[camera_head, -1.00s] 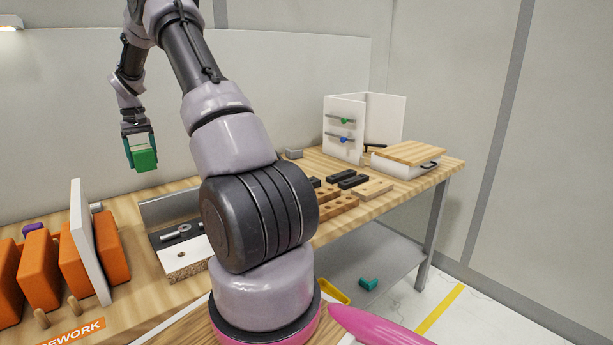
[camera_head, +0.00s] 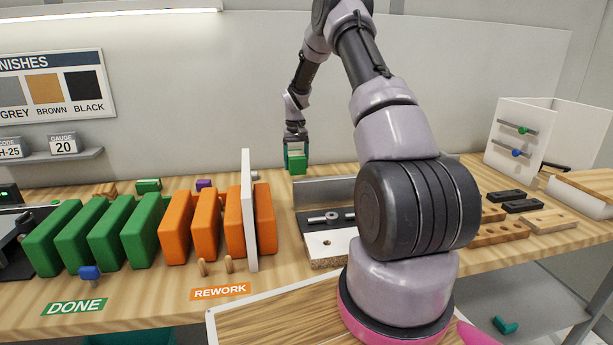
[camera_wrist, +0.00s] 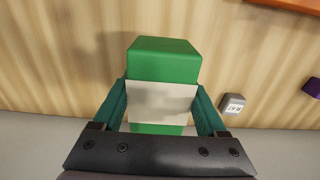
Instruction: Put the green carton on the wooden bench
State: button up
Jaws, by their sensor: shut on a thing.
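The green carton (camera_head: 297,163) is a small green box with a pale band. It hangs in my gripper (camera_head: 296,149) above the back of the wooden bench (camera_head: 130,294), left of my arm's base in the head view. In the wrist view the green carton (camera_wrist: 163,62) sits between the two teal fingers of my gripper (camera_wrist: 162,105), which are shut on its sides. Bench top shows beneath it. The gap between carton and bench cannot be judged exactly.
Green blocks (camera_head: 98,235) and orange blocks (camera_head: 190,225) stand in a row at left, beside an upright white panel (camera_head: 248,210). A metal angle fixture (camera_head: 325,218) lies near the carton. Dark and wooden pieces (camera_head: 512,205) lie at right. The front strip of bench is fairly clear.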

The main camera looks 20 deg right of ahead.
jog(key=shift+f, duration=2.65)
jog(key=shift+f, duration=0.15)
jog(key=o, duration=1.4)
